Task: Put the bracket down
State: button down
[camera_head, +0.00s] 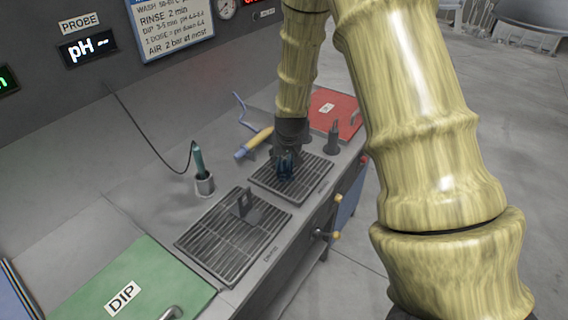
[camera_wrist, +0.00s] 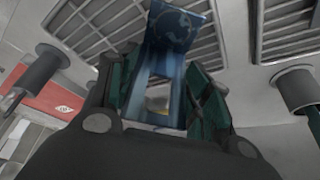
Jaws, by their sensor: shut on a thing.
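My gripper (camera_head: 287,152) points down over the far drain rack (camera_head: 313,178). It is shut on a blue bracket (camera_head: 285,166), which is small and partly hidden by the fingers in the head view. In the wrist view the blue bracket (camera_wrist: 180,28) shows a flat plate with an opening below it, between the green finger pads of my gripper (camera_wrist: 165,88). Slatted rack (camera_wrist: 190,52) lies beyond it. I cannot tell whether the bracket touches the rack. A grey bracket (camera_head: 243,203) stands upright on the near drain rack (camera_head: 208,262).
A probe in a grey cup (camera_head: 205,185) stands left of the racks. A dark post (camera_head: 333,138) and a red lid (camera_head: 340,103) are beyond the far rack. A yellow-and-blue hand tool (camera_head: 255,143) lies behind my gripper. A green DIP lid (camera_head: 140,285) is at the near left.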

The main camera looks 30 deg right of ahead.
jog(key=shift+w+f+p, duration=0.2)
jog(key=shift+f+p, duration=0.25)
jog(key=shift+f, duration=0.9)
jog(key=shift+s, duration=0.15)
jog(key=shift+f, duration=0.1)
jog(key=c, duration=0.6)
grip_release()
jog(key=shift+c, duration=0.2)
jog(key=shift+r, duration=0.25)
jog(key=b+v, duration=0.2)
jog(key=v, duration=0.9)
jog(key=shift+r+b, duration=0.35)
jog(key=shift+r, duration=0.05)
jog(key=shift+s+a, duration=0.1)
jog(key=shift+s, duration=0.05)
